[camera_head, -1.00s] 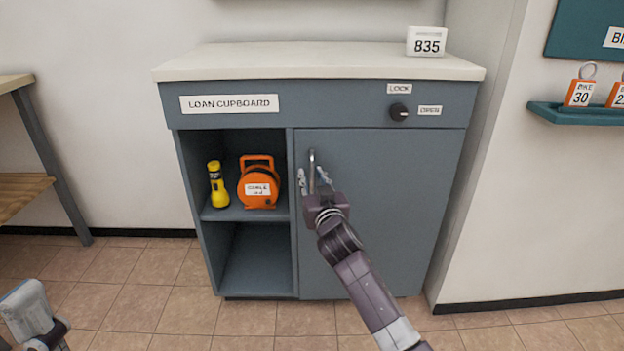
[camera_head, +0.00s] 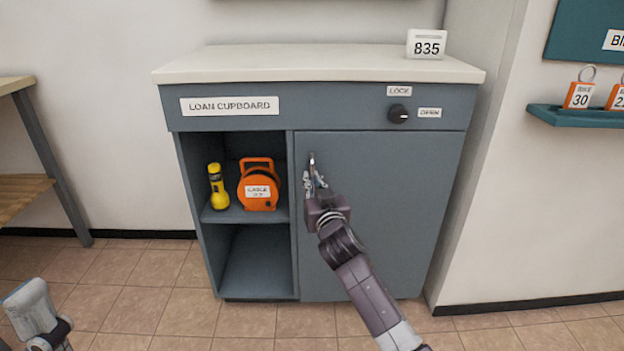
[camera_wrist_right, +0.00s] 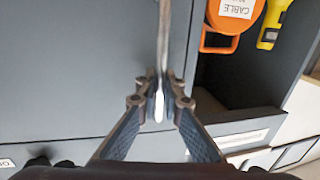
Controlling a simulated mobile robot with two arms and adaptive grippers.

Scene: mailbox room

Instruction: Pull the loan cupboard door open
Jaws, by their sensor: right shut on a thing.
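The loan cupboard (camera_head: 200,124) is grey-blue with a pale top. Its door (camera_head: 400,210) on the right side is shut, flush with the front. A vertical metal bar handle (camera_head: 311,160) stands at the door's upper left edge. My right gripper (camera_head: 314,182) is closed on this handle. In the right wrist view the fingers (camera_wrist_right: 160,105) pinch the bar (camera_wrist_right: 163,40) from both sides. A black knob (camera_head: 398,113) sits above the door, between the LOCK and OPEN labels. At the lower left, part of my left arm shows; its fingertips are not clearly visible.
An open compartment left of the door holds a yellow torch (camera_head: 218,186) and an orange cable reel (camera_head: 259,184). A white 835 sign (camera_head: 426,43) stands on the top. A wall (camera_head: 540,200) juts out at right. The tiled floor in front looks clear.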

